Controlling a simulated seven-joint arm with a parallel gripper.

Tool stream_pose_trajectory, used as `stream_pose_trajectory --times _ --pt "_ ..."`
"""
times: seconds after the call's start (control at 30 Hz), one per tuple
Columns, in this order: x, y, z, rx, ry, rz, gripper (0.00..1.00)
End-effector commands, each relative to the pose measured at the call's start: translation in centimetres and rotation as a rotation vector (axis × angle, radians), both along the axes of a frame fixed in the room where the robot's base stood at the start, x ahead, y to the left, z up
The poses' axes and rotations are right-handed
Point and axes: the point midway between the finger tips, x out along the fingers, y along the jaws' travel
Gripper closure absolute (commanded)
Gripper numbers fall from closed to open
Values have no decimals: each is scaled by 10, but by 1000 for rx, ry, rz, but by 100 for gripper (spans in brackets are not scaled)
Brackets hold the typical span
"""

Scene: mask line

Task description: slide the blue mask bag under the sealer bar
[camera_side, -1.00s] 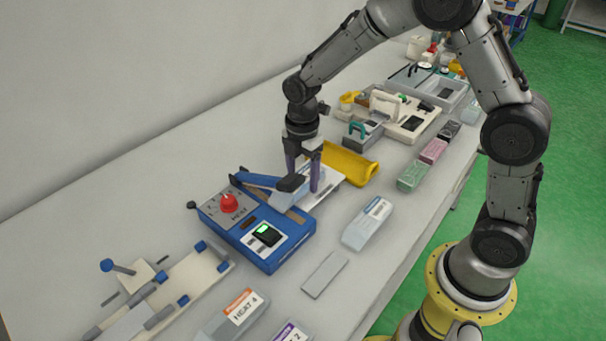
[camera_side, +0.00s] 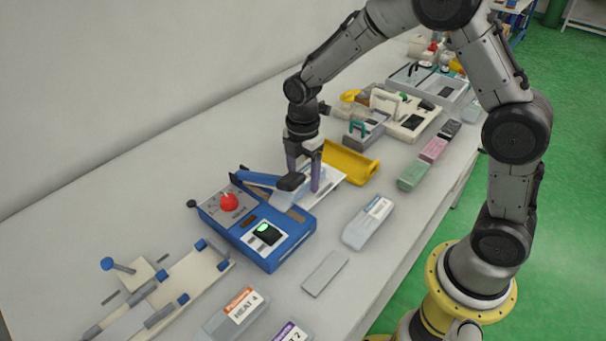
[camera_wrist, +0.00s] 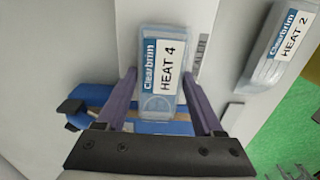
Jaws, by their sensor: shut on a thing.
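The blue mask bag (camera_wrist: 160,75) is pale and clear, labelled "Clearbrim" and "HEAT 4" in the wrist view. My gripper (camera_side: 303,180) has its purple fingers on the bag's two sides; they also show in the wrist view (camera_wrist: 165,95). The bag lies over a white plate (camera_side: 328,188) beside the blue sealer (camera_side: 277,252). The sealer bar (camera_side: 257,179) is raised at a slant, with a black handle (camera_side: 291,182) at its end near my fingers. The handle and fingers hide part of the bag in the side view, so I cannot tell how far under the bar it reaches.
The sealer has a red knob (camera_side: 229,202) and a lit green display (camera_side: 264,231). A second clear bag (camera_side: 368,222), a grey plate (camera_side: 325,273) and a bag marked HEAT 4 (camera_side: 237,313) lie in front. A yellow tray (camera_side: 350,163) stands close behind my gripper.

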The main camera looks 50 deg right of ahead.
Motion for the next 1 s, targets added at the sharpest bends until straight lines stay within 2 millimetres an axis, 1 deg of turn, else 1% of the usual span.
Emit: stream_pose_trajectory --times 0.3,0.33,0.4,0.5,1.0 --pt "0 0 0 0 -1 0 84" --pt "0 0 0 0 -1 0 27" --pt "0 0 0 0 -1 0 15" --pt "0 0 0 0 -1 0 0" --pt "0 0 1 0 -1 0 0"
